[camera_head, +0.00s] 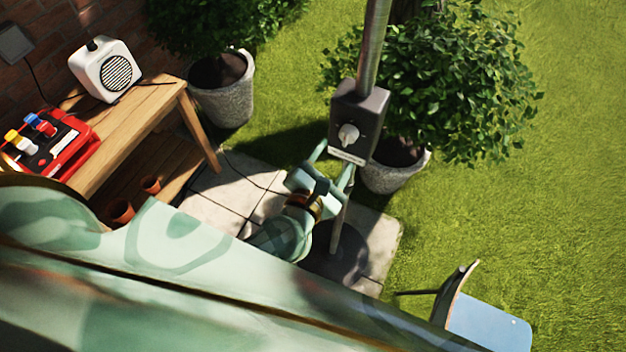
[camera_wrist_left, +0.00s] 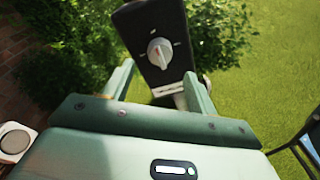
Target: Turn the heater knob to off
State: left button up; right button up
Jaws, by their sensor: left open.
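The heater knob (camera_head: 348,134) is a round light-grey dial on the front of a dark control box (camera_head: 359,110), mounted on a metal pole. My left gripper (camera_head: 334,160) is open and empty just below and in front of the box. In the left wrist view its two fingers (camera_wrist_left: 158,82) stand apart, with the knob beyond them, not touched. The right gripper is not in view.
A wooden bench (camera_head: 128,135) at left carries a white speaker (camera_head: 106,69) and a red case (camera_head: 50,146). Potted bushes stand behind the bench (camera_head: 224,98) and behind the pole (camera_head: 394,174). A blue chair (camera_head: 487,322) is at lower right. Open grass lies to the right.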

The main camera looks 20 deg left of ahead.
pick_arm(q)
jog(key=s+r+b, duration=0.1)
jog(key=s, duration=0.9)
jog(key=shift+s+a+b, duration=0.2)
jog(key=shift+s+b, duration=0.1)
jog(key=shift+b, duration=0.1)
jog(key=shift+r, duration=0.1)
